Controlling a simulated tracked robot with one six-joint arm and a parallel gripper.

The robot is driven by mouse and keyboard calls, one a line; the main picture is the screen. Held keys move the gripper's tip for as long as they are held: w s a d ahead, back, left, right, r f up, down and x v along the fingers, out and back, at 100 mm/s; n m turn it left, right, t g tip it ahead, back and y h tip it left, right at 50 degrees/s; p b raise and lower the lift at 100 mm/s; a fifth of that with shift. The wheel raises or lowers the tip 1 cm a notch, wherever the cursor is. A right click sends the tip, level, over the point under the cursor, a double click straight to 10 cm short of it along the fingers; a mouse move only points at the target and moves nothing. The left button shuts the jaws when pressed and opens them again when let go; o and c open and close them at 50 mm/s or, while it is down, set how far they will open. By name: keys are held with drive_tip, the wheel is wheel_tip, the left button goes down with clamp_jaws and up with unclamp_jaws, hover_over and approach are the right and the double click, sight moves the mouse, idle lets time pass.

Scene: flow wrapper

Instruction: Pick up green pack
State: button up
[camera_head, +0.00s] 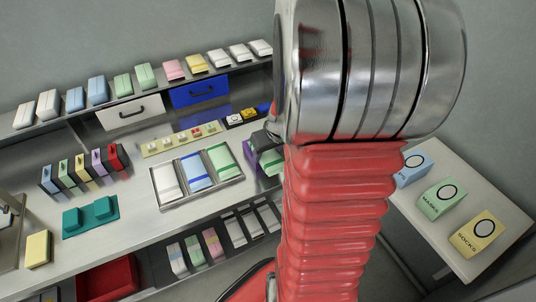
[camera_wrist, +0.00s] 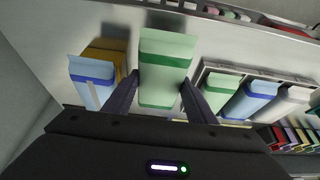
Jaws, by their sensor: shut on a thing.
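My gripper (camera_wrist: 161,78) is shut on a green pack (camera_wrist: 166,48) in the wrist view, with one dark finger on each side of it. The pack is pale green with a darker green band across it. In the head view the held pack (camera_head: 270,161) shows only in part at the left edge of my red arm, which hides the rest of it and most of my gripper. I cannot tell whether the pack is clear of the surface below it.
A blue-banded pack (camera_wrist: 92,82) lies left of the held pack, by a brown-yellow thing (camera_wrist: 106,52). A metal tray (camera_head: 203,198) holds white, blue and green packs. The right-hand table (camera_head: 450,256) bears blue, green "MASKS" (camera_head: 441,199) and yellow "SOCKS" (camera_head: 480,236) boxes.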

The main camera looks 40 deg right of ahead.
sight(268, 153)
drive_tip(key=shift+c, duration=0.4)
wheel_tip(268, 153, up, 10)
idle(0.4)
idle(0.4)
drive_tip(key=shift+n+y, duration=0.3)
drive_tip(key=shift+n, duration=0.5)
drive_tip(key=w+a+f, duration=0.1)
drive_tip(key=w+a, duration=0.2)
drive_tip(key=a, duration=0.1)
drive_tip(key=w+a+f, duration=0.2)
drive_tip(key=w+a, duration=0.1)
drive_tip(key=w, duration=0.1)
drive_tip(key=w+a+f, duration=0.1)
drive_tip(key=w+a, duration=0.3)
drive_tip(key=shift+w+a+f, duration=0.15)
drive_tip(key=shift+a+f, duration=0.05)
drive_tip(key=shift+a, duration=0.1)
drive_tip(key=shift+n+y, duration=0.3)
drive_tip(key=shift+n, duration=0.5)
drive_tip(key=w+a+f, duration=0.1)
drive_tip(key=w+a, duration=0.1)
drive_tip(key=a, duration=0.3)
drive_tip(key=w+a+f, duration=0.2)
drive_tip(key=a, duration=0.3)
drive_tip(key=w+a+f, duration=0.1)
drive_tip(key=w+a, duration=0.1)
drive_tip(key=a, duration=0.3)
drive_tip(key=shift+w+a+f, duration=0.1)
drive_tip(key=shift+w+f, duration=0.05)
drive_tip(key=shift+w, duration=0.15)
